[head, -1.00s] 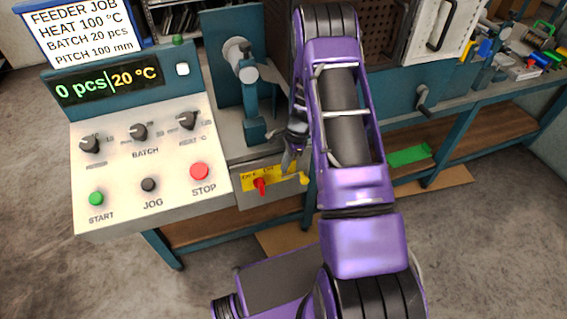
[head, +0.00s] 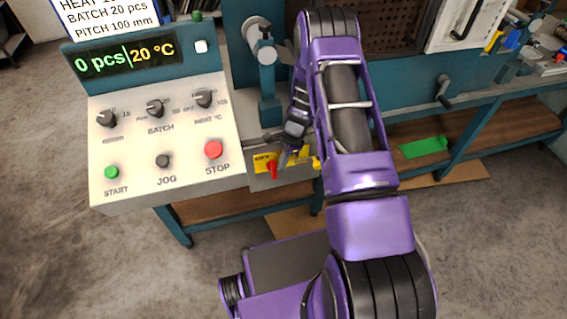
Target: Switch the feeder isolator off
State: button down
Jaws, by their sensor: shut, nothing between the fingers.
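The feeder isolator is a red handle (head: 272,169) on a yellow plate (head: 262,159), on the grey front panel right of the control console. The handle points roughly downward with a slight tilt; its exact setting is too small to read. The label at the plate's left looks like "OFF". My gripper (head: 283,159) is shut and empty, with its tips close above and to the right of the red handle. I cannot tell whether they touch it. The gripper covers the right part of the yellow plate.
The console (head: 150,140) carries knobs, a green START button (head: 111,172), a black JOG button (head: 163,161) and a red STOP button (head: 213,150). Its display (head: 128,62) reads 0 pcs and 20 °C. A small yellow part (head: 316,163) sits right of the plate. A crank (head: 443,92) is farther right.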

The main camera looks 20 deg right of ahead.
jog(key=shift+a+r, duration=0.3)
jog(key=shift+a, duration=0.35)
dwell(0.6)
jog(key=shift+a+r+h+b, duration=0.1)
jog(key=shift+a+h+b, duration=0.3)
jog(key=shift+h, duration=0.4)
jog(key=shift+a+b, duration=0.35)
jog(key=shift+a, duration=0.65)
notch_tip(320, 180, up, 17)
jog(key=d+p, duration=0.2)
jog(key=shift+r, duration=0.15)
